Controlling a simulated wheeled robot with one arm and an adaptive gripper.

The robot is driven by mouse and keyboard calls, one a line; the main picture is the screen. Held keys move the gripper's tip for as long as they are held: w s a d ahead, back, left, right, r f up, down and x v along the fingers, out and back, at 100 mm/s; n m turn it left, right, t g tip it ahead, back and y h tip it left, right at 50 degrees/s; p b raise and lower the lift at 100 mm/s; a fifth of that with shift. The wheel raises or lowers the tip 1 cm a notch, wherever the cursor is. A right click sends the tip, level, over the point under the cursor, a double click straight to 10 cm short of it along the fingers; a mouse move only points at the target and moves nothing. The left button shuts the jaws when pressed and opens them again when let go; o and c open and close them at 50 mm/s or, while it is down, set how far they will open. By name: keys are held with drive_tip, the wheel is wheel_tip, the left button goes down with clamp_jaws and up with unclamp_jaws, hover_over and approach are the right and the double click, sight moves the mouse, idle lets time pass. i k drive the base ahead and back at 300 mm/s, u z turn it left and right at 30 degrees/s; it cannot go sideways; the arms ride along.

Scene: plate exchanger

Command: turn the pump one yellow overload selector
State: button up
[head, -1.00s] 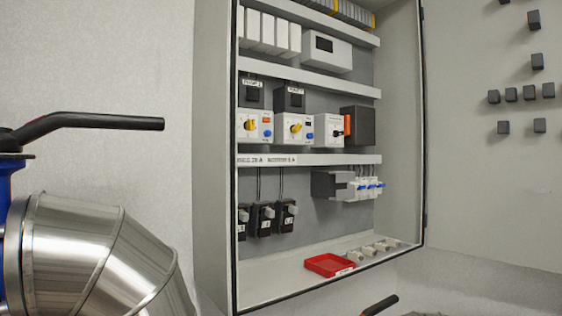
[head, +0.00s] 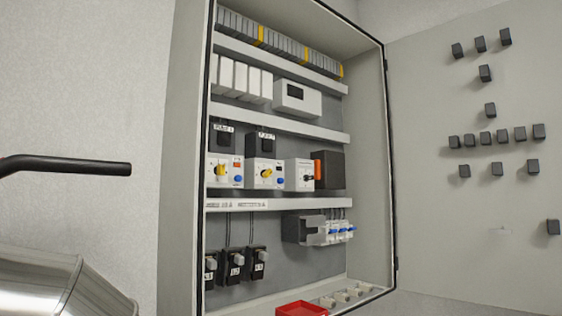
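The open electrical cabinet (head: 184,200) stands in the middle of the head view. On its middle shelf, the pump one unit at the left has a dark top block with a white label (head: 223,128) and a white front. Its yellow selector (head: 221,169) sits on that front, with a blue button (head: 238,178) at its lower right. A similar pump two unit to its right has its own yellow selector (head: 266,171). The exact angle of each selector is too small to tell. My gripper is not in view.
A red tray (head: 301,309) lies on the cabinet floor beside several small pale parts (head: 341,296). The open door (head: 450,210) at right carries several dark blocks. A metal-clad pipe (head: 40,285) and black lever (head: 70,165) stand at left.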

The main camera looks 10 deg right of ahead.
sight(219, 170)
drive_tip(key=u, duration=0.85)
drive_tip(key=i, duration=0.5)
drive_tip(key=z, duration=0.05)
